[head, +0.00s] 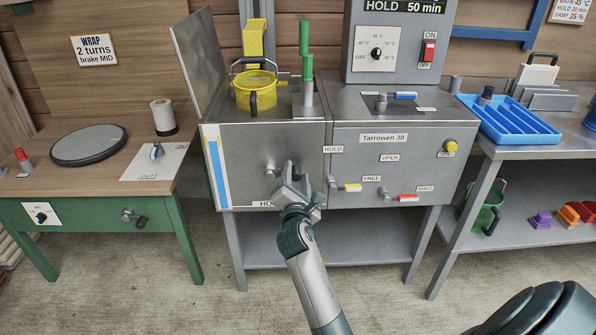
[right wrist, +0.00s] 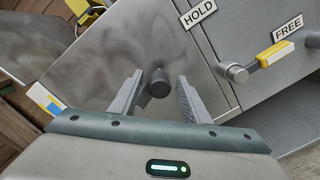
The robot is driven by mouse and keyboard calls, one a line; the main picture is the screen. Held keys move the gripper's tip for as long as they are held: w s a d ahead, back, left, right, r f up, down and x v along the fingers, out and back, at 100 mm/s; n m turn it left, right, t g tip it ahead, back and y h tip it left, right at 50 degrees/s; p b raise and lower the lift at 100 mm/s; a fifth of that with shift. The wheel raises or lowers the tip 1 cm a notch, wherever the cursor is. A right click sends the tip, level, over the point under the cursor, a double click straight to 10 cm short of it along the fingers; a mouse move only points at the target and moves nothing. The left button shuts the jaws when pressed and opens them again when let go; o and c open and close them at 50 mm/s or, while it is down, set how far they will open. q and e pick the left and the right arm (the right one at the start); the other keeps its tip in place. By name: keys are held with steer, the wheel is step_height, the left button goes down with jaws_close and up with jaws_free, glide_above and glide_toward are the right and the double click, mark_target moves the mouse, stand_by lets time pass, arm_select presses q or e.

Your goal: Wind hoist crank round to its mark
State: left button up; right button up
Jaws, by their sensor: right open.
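The hoist crank (head: 270,168) appears as a short grey knob on the steel tank's left front panel, above a partly covered label starting "HO" (head: 264,204). My right gripper (head: 289,172) is open in front of this panel, close to the knob. In the right wrist view, the dark round knob end (right wrist: 158,80) lies between the two spread fingers of the gripper (right wrist: 156,95), with gaps on both sides. I cannot tell the depth or see the crank's mark; the gripper covers part of the panel. My left gripper is not in view.
Right of the crank are a yellow lever (head: 352,187) marked FREE and a red lever (head: 407,198) marked SHUT. A green bench (head: 80,215) stands left. Open floor lies in front.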

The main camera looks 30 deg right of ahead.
steer(key=shift+w+d, duration=0.15)
steer(key=shift+w, duration=0.1)
jaws_close()
